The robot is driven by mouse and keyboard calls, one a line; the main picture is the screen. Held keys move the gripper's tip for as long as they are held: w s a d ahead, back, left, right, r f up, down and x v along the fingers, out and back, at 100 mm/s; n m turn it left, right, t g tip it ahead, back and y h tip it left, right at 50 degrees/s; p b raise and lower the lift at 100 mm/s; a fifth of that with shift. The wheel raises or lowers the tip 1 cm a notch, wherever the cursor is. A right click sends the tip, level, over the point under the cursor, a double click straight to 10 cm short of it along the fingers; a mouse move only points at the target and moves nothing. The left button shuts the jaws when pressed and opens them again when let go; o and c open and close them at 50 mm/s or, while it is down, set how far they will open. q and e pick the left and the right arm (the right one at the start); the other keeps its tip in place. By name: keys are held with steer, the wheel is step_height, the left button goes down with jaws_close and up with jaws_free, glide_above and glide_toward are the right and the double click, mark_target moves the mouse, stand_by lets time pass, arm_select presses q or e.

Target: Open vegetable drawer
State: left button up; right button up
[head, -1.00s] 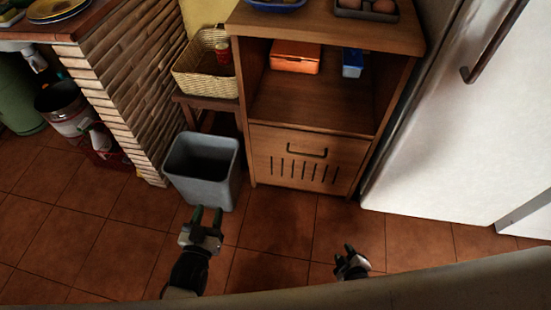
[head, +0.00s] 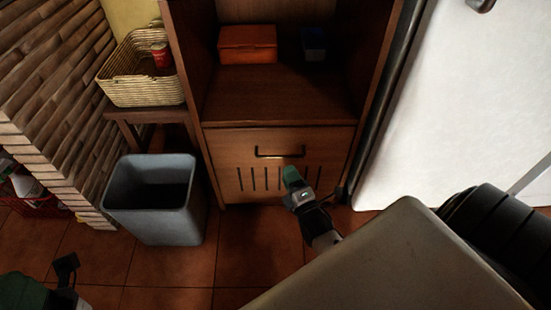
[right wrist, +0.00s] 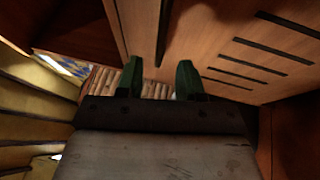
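The vegetable drawer (head: 225,160) is the slotted wooden front at the bottom of the cabinet, and it looks shut. Its dark bar handle (head: 280,153) is near the top of the front. My right gripper (head: 291,175) is in front of the drawer, a little below the handle. In the right wrist view its two green fingers (right wrist: 158,80) are apart with nothing between them. The handle (right wrist: 164,32) shows there ahead of the gap between the fingertips. My left gripper (head: 62,272) is partly in view at the lower left, away from the cabinet.
A grey bin (head: 155,205) stands on the floor left of the drawer. A wicker basket (head: 140,85) sits on a small wooden stand. An orange box (head: 247,45) and a blue box (head: 314,43) are on the shelf above. A white fridge (head: 450,100) stands to the right.

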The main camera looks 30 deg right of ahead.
mark_target(279, 156)
steer(key=b+x, duration=0.2)
steer(key=x, duration=0.5)
steer(key=shift+w, duration=0.2)
jaws_close()
